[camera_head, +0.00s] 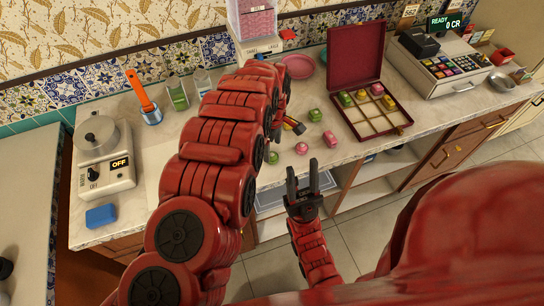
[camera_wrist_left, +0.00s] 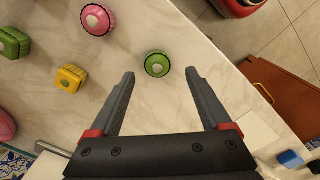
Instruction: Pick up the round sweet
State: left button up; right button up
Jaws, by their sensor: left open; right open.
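A small round green sweet (camera_head: 273,158) lies on the counter near its front edge. In the left wrist view the green sweet (camera_wrist_left: 157,64) shows between and slightly past the fingertips of my left gripper (camera_wrist_left: 160,76), which is open and empty. In the head view my left arm mostly hides that gripper. A round pink sweet (camera_head: 302,148) lies to the right of the green one; in the left wrist view the pink sweet (camera_wrist_left: 97,20) is at the upper left, outside the fingers. My right gripper (camera_head: 302,166) is open and empty, in front of the counter edge.
A square green sweet (camera_head: 315,115), a yellow sweet (camera_wrist_left: 70,78) and another pink sweet (camera_head: 330,138) lie nearby. An open dark red box (camera_head: 365,130) with compartments holds several sweets.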

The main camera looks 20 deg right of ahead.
aim_at(272, 155)
pick_arm(q)
jog(key=shift+w+f+p, duration=0.15)
jog(key=shift+f+p, duration=0.3)
jog(key=shift+f, duration=0.25)
jog(key=shift+w+f+p, duration=0.15)
jog(key=shift+f+p, duration=0.3)
jog(key=shift+f, duration=1.4)
grip_shut()
